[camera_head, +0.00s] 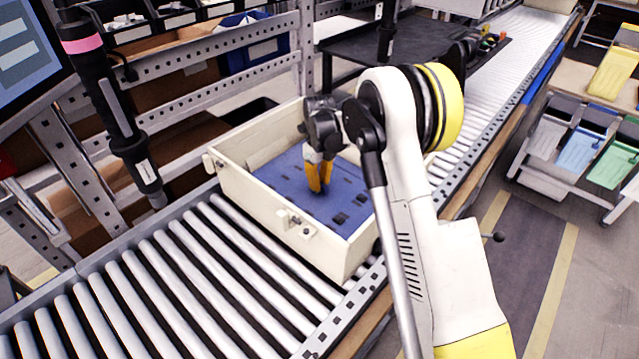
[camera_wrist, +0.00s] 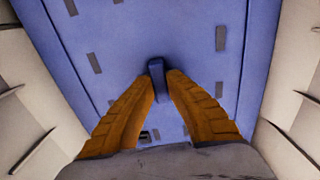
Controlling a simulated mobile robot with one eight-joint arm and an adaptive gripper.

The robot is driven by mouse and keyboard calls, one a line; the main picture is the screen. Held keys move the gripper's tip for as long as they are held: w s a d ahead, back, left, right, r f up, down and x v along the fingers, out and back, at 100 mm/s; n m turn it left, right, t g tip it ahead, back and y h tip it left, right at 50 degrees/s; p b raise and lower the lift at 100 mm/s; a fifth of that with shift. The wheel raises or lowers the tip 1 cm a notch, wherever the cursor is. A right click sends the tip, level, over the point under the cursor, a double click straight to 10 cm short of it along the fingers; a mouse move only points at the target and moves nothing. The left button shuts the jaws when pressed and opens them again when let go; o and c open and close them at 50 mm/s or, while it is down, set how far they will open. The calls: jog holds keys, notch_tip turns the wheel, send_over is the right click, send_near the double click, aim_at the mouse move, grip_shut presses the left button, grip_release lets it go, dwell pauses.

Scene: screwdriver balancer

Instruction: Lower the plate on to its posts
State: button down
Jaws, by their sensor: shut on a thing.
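The blue plate (camera_head: 300,190) lies inside a cream box, with several dark slots in its face. In the wrist view the plate (camera_wrist: 200,30) fills the middle, with a raised blue handle (camera_wrist: 156,66) standing on it. My gripper (camera_head: 320,188) reaches down into the box with its orange fingers. In the wrist view my gripper (camera_wrist: 160,85) has its two fingers closed on the handle, one on each side. The posts are hidden, and I cannot tell how high the plate is above them.
The cream box (camera_head: 240,199) has latches on its front wall and stands on a roller conveyor (camera_head: 180,270). Its walls rise close on both sides of the plate. A black screwdriver (camera_head: 115,110) hangs at the left. Metal shelving with a blue bin (camera_head: 255,45) stands behind.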

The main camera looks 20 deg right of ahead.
jog(key=c, duration=1.4)
grip_release()
jog(key=shift+r, duration=0.1)
jog(key=shift+c, duration=0.2)
notch_tip(320, 180, up, 12)
notch_tip(320, 180, up, 12)
jog(key=p, duration=0.8)
